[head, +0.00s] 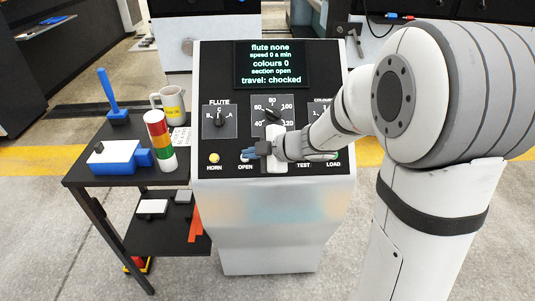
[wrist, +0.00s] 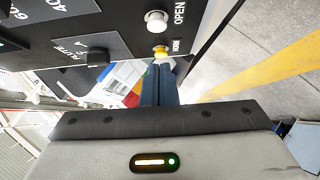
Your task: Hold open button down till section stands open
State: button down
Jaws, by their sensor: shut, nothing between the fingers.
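The OPEN button (wrist: 156,20) is a white round cap on the black panel, with its label beside it in the wrist view. In the head view the OPEN button is mostly hidden by my gripper (head: 247,154). My gripper's blue fingers (wrist: 160,78) are shut together and empty. In the wrist view the OPEN cap is uncovered, and the fingertips appear apart from it, nearer the yellow HORN button (wrist: 160,51) in the picture. The console display (head: 272,64) reads "section open", "travel: chocked", speed 0 and flute none.
The FLUTE dial (head: 219,120) and speed dial (head: 272,114) sit above the button row. The HORN button (head: 214,157) is left of OPEN. A black side table (head: 82,177) with a mug, signal stack and blue-white tool stands left of the console.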

jog(key=shift+w+f, duration=1.45)
jog(key=shift+f, duration=0.1)
